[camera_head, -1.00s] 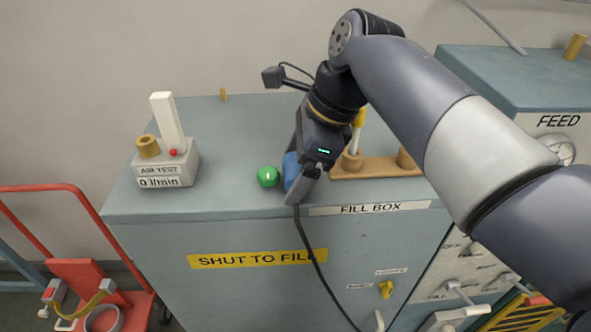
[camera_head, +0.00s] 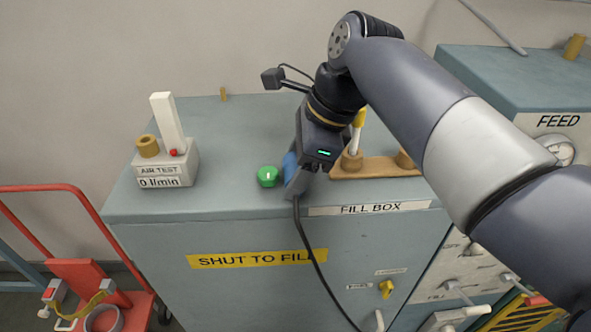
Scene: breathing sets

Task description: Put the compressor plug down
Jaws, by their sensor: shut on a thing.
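My gripper (camera_head: 294,182) is over the front of the fill box top (camera_head: 245,118), pointing down. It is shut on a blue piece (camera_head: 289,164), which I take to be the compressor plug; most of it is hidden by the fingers. A black cable (camera_head: 311,254) hangs from the fingertips over the front edge. A green round button or knob (camera_head: 268,176) is just left of the gripper. I cannot tell whether the plug touches the box top.
A wooden rack (camera_head: 375,168) with a yellow-topped tool is close to the right of the gripper. A grey air test meter (camera_head: 166,168) reading 0 l/min stands at left. The box top behind is mostly clear. A red trolley (camera_head: 90,280) is at lower left.

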